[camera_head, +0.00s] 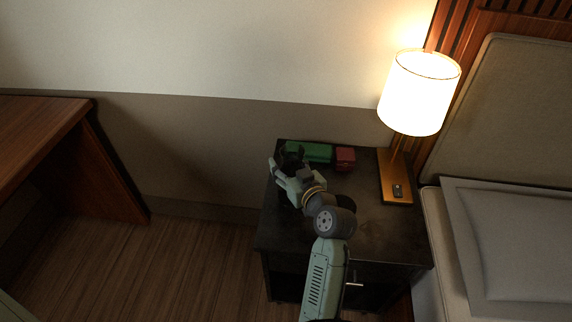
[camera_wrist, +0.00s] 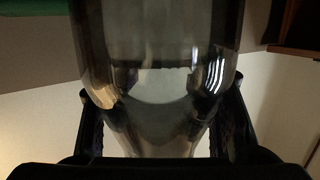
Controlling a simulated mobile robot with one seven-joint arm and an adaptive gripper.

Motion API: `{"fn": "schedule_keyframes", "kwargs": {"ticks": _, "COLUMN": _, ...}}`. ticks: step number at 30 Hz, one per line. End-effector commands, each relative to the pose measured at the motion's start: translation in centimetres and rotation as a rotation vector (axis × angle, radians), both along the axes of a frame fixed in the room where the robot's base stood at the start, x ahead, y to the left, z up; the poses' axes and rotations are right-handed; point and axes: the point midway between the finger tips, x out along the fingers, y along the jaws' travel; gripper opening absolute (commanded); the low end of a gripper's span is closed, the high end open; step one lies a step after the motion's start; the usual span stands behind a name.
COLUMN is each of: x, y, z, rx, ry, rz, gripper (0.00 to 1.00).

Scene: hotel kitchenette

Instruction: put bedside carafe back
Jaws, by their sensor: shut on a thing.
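The bedside carafe (camera_wrist: 158,75) is clear, smoky glass and fills the middle of the wrist view. Its wide part is towards the top of that view and it narrows towards the bottom. My gripper (camera_head: 281,168) is over the far left part of the dark nightstand (camera_head: 375,232). In the wrist view, its two dark fingers stand on either side of the carafe, shut on it. In the head view I cannot make the carafe out clearly, and whether its base touches the nightstand is hidden.
A green box-like object (camera_head: 318,152) and a red one (camera_head: 345,158) lie at the nightstand's back edge, close to my gripper. A lit lamp (camera_head: 421,92) stands at the right, with a small dark item (camera_head: 397,190) on its base. The nightstand's front right is clear.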

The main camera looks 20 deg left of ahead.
Motion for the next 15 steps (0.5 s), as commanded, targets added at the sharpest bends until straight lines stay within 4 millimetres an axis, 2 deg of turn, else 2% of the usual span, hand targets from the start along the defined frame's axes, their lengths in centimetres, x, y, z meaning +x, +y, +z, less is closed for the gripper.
{"fn": "schedule_keyframes", "kwargs": {"ticks": 1, "x": 0.02, "y": 0.01, "z": -0.14, "rx": 0.002, "ry": -0.003, "rz": -0.001, "gripper": 0.0}}
{"fn": "schedule_keyframes", "kwargs": {"ticks": 2, "x": 0.0, "y": 0.01, "z": -0.16, "rx": 0.0, "ry": 0.0, "rz": 0.0, "gripper": 0.51}}
{"fn": "schedule_keyframes", "kwargs": {"ticks": 12, "x": 0.0, "y": 0.02, "z": -0.14, "rx": 0.0, "ry": 0.0, "rz": 0.0, "gripper": 0.73}}
{"fn": "schedule_keyframes", "kwargs": {"ticks": 15, "x": 0.0, "y": 0.02, "z": -0.13, "rx": 0.0, "ry": 0.0, "rz": 0.0, "gripper": 0.73}}
